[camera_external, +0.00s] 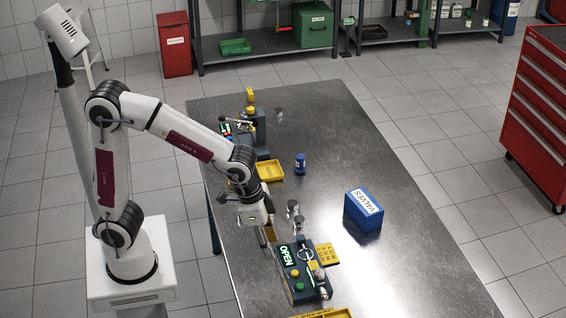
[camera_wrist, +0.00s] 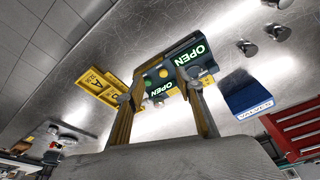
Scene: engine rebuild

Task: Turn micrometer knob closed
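The dark gauge station (camera_external: 303,272) sits on the metal bench, with a green lit OPEN display (camera_external: 289,256), a metal ring on top and a pale round knob (camera_external: 319,274) at its right side. I cannot tell for sure which part is the micrometer knob. In the wrist view the station (camera_wrist: 165,82) lies beyond the fingers, with OPEN lettering showing twice. My gripper (camera_external: 269,233) is just behind the station in the outside view. Its fingers (camera_wrist: 163,80) stand apart in the wrist view, with nothing held between them; they partly cover the station's sides.
A yellow labelled plate (camera_external: 327,254) adjoins the station. Small metal parts (camera_external: 293,207) stand behind it. A blue VALVES box (camera_external: 363,212) stands to the right. A blue bottle (camera_external: 300,164) and a yellow tray (camera_external: 270,170) are farther back. The bench's right side is mostly clear.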

